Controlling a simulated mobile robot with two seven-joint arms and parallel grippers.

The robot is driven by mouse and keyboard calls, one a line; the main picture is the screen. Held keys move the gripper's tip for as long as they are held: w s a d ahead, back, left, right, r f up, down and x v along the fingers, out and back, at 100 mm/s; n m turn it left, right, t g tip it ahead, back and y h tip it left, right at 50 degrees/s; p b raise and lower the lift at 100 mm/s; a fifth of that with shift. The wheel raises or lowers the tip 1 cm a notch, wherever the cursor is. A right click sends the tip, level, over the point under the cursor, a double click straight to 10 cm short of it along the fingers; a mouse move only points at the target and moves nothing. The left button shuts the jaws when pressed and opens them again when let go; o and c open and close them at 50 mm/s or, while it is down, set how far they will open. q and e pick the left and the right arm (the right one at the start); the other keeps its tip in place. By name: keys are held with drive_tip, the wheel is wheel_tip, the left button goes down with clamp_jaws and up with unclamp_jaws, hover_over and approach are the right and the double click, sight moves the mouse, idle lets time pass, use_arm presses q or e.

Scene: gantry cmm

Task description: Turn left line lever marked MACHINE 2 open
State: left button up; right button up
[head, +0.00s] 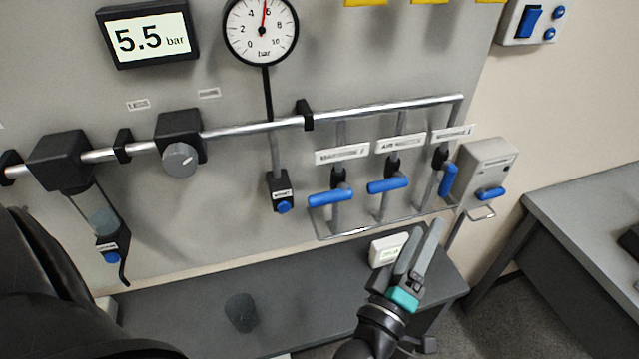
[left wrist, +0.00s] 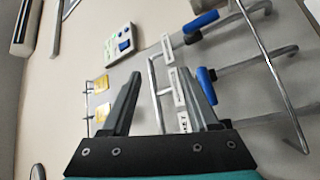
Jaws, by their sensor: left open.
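Three blue-handled line levers hang under white labels on the wall panel. The left lever (head: 331,198) and middle lever (head: 388,185) have handles lying across their pipes; the right lever (head: 448,180) has its handle nearly along its pipe. The left label (head: 342,154) and right label (head: 452,133) are too blurred to read surely, so I cannot tell which says MACHINE 2. My left gripper (head: 428,238) is open and empty, below and in front of the levers. In the left wrist view its fingers (left wrist: 165,78) are apart, with a blue handle (left wrist: 207,82) beside one finger. My right gripper is not in view.
A metal rail (head: 370,228) runs below the levers. A grey box with a blue handle (head: 485,165) is right of them. A dark bench (head: 190,310) stands below, with a white device (head: 388,249) on it. A gauge (head: 261,30) and 5.5 bar display (head: 150,36) are above.

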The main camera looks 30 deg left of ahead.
use_arm(q)
drive_tip(key=s+a+f+n+g+y, duration=0.1)
drive_tip(key=a+f+n+y, duration=0.1)
drive_tip(key=a+n+y, duration=0.5)
drive_tip(key=n+g+y, duration=0.7)
drive_tip(key=n+y, duration=0.1)
approach(322, 194)
drive_tip(key=x, duration=0.4)
drive_tip(key=p+x, duration=0.1)
drive_tip(key=x, duration=0.3)
drive_tip(key=f+x, duration=0.1)
drive_tip(key=x, duration=0.3)
drive_tip(key=shift+w+a+p, duration=0.25)
drive_tip(key=shift+w+p, duration=0.05)
drive_tip(key=shift+w, duration=0.1)
drive_tip(key=shift+c, duration=0.3)
clamp_jaws()
